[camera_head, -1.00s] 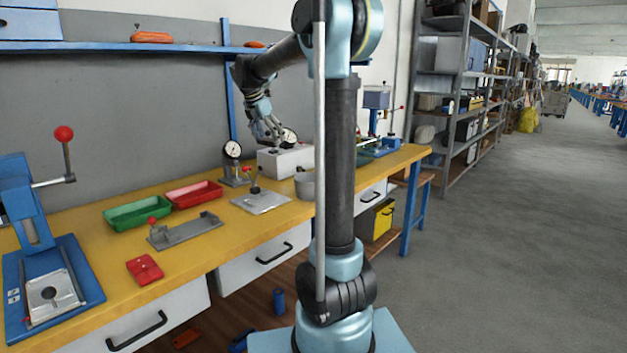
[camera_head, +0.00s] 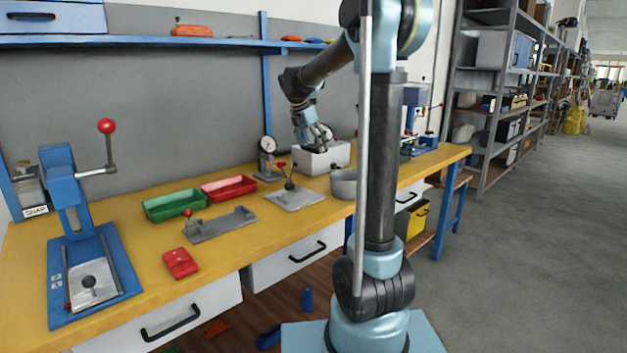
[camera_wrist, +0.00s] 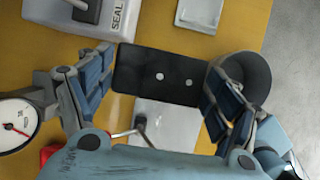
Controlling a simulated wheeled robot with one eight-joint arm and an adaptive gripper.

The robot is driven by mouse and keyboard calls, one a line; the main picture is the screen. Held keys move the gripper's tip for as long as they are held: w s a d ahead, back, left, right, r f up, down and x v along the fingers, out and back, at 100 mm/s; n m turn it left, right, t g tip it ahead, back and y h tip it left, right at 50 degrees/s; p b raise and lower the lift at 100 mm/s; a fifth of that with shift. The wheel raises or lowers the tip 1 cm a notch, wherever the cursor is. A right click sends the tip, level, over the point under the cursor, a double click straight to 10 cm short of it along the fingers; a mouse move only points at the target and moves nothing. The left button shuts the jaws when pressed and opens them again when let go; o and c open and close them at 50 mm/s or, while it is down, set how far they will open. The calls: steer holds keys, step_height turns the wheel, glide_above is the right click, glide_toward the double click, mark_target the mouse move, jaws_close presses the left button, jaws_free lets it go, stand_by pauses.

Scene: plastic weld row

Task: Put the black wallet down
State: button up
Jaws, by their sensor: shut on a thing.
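The black wallet (camera_wrist: 157,76) shows in the wrist view as a dark flat rectangle with two pale round studs. My gripper (camera_wrist: 158,92) is shut on it, with one blue-padded finger at each short end. In the head view my gripper (camera_head: 316,140) hangs over the bench beside the white box-shaped sealer (camera_head: 325,158). The wallet cannot be made out there.
A grey round bowl (camera_wrist: 247,72) is close to the right finger. The sealer (camera_wrist: 112,22) and a dial gauge (camera_wrist: 16,122) stand to the left. Red (camera_head: 229,187) and green (camera_head: 173,204) trays lie further left on the bench. Open bench space is limited around the gripper.

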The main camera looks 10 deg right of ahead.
mark_target(316, 183)
step_height(316, 183, down, 13)
steer(key=shift+f, duration=0.1)
stand_by(0.5)
steer(key=o, duration=1)
